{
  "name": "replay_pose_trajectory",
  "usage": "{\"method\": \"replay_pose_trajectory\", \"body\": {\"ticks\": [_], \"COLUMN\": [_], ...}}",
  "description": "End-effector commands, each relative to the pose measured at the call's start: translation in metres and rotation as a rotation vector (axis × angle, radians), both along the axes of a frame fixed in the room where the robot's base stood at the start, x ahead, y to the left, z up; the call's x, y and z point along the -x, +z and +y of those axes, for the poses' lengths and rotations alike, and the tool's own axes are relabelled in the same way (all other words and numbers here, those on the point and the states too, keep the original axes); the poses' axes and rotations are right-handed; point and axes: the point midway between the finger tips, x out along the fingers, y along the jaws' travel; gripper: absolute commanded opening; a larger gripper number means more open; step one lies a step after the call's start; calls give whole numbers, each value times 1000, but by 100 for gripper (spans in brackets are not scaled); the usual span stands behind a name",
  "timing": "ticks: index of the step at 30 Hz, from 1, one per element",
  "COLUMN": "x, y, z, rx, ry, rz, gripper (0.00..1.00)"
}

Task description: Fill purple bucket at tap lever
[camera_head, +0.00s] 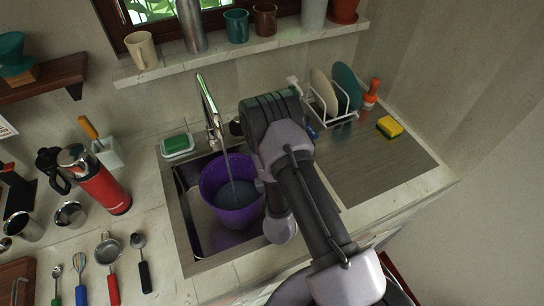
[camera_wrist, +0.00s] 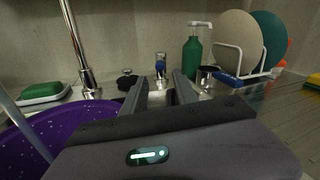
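The purple bucket (camera_head: 206,185) stands upright in the sink under the chrome tap (camera_head: 208,101). A stream of water runs from the spout into it, and grey-blue water (camera_head: 238,195) shows inside. The bucket's speckled wall (camera_wrist: 75,118) is at the lower left of the wrist view. The tap lever (camera_wrist: 160,66), chrome with a blue mark, stands behind the sink; my arm hides it in the head view. My gripper (camera_wrist: 166,84) points at the lever, with its two fingers apart and nothing seen between them. Whether a finger touches the lever I cannot tell.
A green soap bottle (camera_wrist: 193,58), a steel cup (camera_wrist: 206,76) and a dish rack (camera_head: 332,105) with plates stand right of the lever. A green sponge in a dish (camera_head: 178,144) is left. The drainboard (camera_head: 375,165) is mostly clear. A red flask (camera_head: 100,183) stands far left.

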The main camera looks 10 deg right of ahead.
Motion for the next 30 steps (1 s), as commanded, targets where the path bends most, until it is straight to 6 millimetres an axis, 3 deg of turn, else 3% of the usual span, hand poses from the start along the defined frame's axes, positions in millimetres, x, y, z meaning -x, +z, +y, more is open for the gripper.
{"method": "replay_pose_trajectory", "body": {"ticks": [3,8,30], "x": [19,30,31], "y": [-1,0,0], "z": [3,3,3], "rx": [0,-1,-1], "ry": [2,-1,-2], "rz": [0,0,-1], "gripper": [35,35,35]}}
